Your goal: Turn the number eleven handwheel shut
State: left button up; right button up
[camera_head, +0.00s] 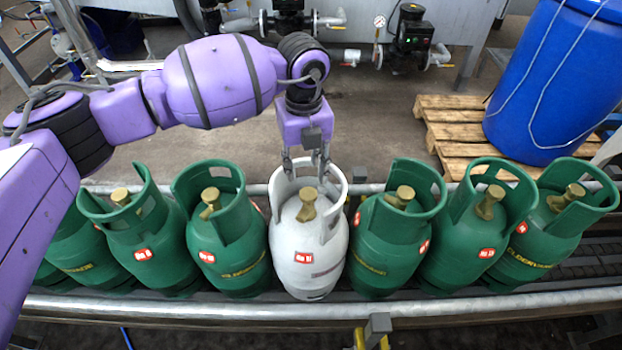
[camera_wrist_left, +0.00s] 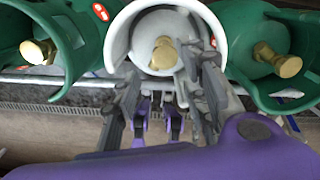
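No handwheel marked eleven can be made out in either view. A row of gas cylinders with brass valves stands on a conveyor (camera_head: 200,312). The middle cylinder (camera_head: 288,245) is white with a red label; its brass valve (camera_head: 307,205) sits inside the raised collar. The valve also shows in the wrist view (camera_wrist_left: 163,54). My left gripper (camera_head: 307,167) is at the back of the white collar, behind the valve. Its fingers (camera_wrist_left: 166,85) are spread, with nothing seen between them but a view of the collar and valve. Whether they touch the collar is unclear. My right gripper is not in view.
Green cylinders stand close on both sides, including one at the left (camera_head: 230,245) and one at the right (camera_head: 375,245). A blue drum (camera_head: 550,80) stands on a wooden pallet (camera_head: 455,130) at the back right. Pumps and a gauge (camera_head: 379,21) are at the back.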

aim_at(305, 194)
pick_arm(q)
jog(key=shift+s+a+f, duration=0.2)
jog(key=shift+s+f, duration=0.4)
jog(key=shift+f, duration=0.25)
jog(key=f, duration=0.4)
jog(key=shift+w+d+f, duration=0.15)
jog(key=shift+w+d, duration=0.05)
jog(key=shift+w, duration=0.15)
jog(key=shift+f, duration=0.75)
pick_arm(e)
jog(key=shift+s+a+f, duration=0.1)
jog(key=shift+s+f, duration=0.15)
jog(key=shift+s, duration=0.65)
pick_arm(q)
jog(key=c, duration=1)
grip_shut()
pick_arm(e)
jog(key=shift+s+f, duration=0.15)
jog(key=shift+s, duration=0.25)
